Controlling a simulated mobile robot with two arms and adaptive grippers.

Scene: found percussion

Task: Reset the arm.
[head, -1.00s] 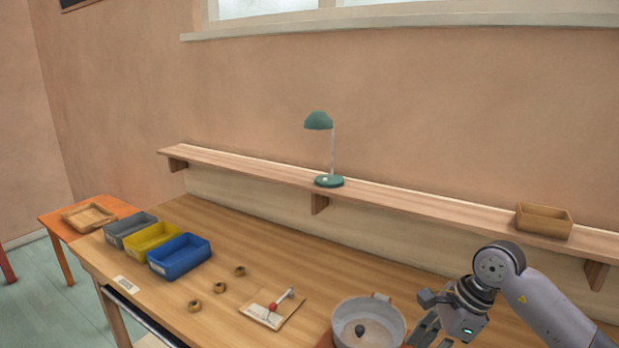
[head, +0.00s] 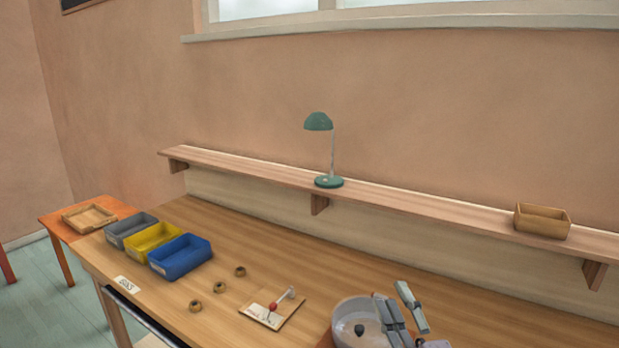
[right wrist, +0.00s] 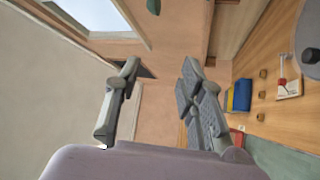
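My right gripper (head: 393,297) points upward at the lower right of the head view, in front of part of the grey pot. In the right wrist view its two fingers (right wrist: 161,72) stand wide apart with nothing between them. My left gripper is in neither view. The pot's right side is hidden behind my right gripper.
Blue (head: 180,268), yellow (head: 135,252) and grey (head: 112,242) bins stand at the bench's left. Three small rings (head: 219,287) and a board with a red-headed stick (head: 273,307) lie mid-bench. A shelf (head: 250,172) carries a lamp (head: 329,182) and wooden box (head: 542,226).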

